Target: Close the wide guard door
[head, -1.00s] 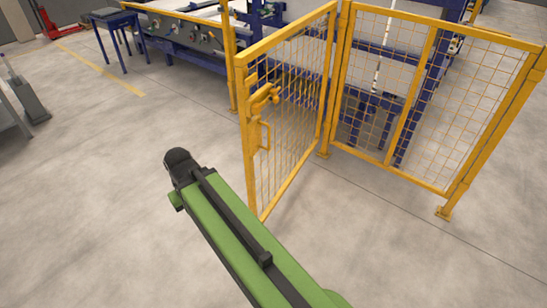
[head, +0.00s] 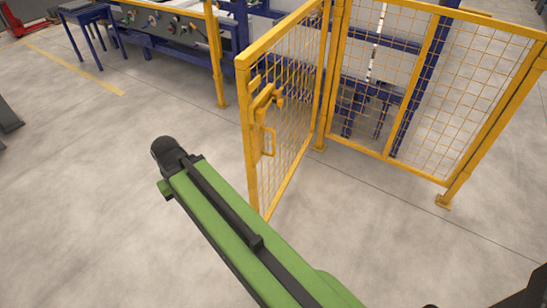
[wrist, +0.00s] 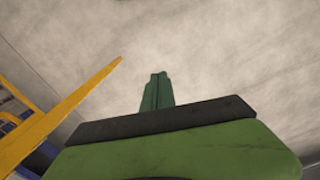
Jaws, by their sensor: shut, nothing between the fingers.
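The wide guard door (head: 285,110) is a yellow-framed wire mesh panel. It stands open in the head view, swung toward me from the post at its right edge. A yellow latch and handle (head: 266,140) sit on its free edge. A yellow bar (wrist: 75,108), apparently part of the guard, lies left of the fingers. The gripper is hidden in the head view.
A fixed yellow mesh panel (head: 430,90) stands right of the door. A yellow post (head: 216,60) stands left of the opening. Blue machinery with a control panel (head: 165,25) and a blue table (head: 88,22) stand behind.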

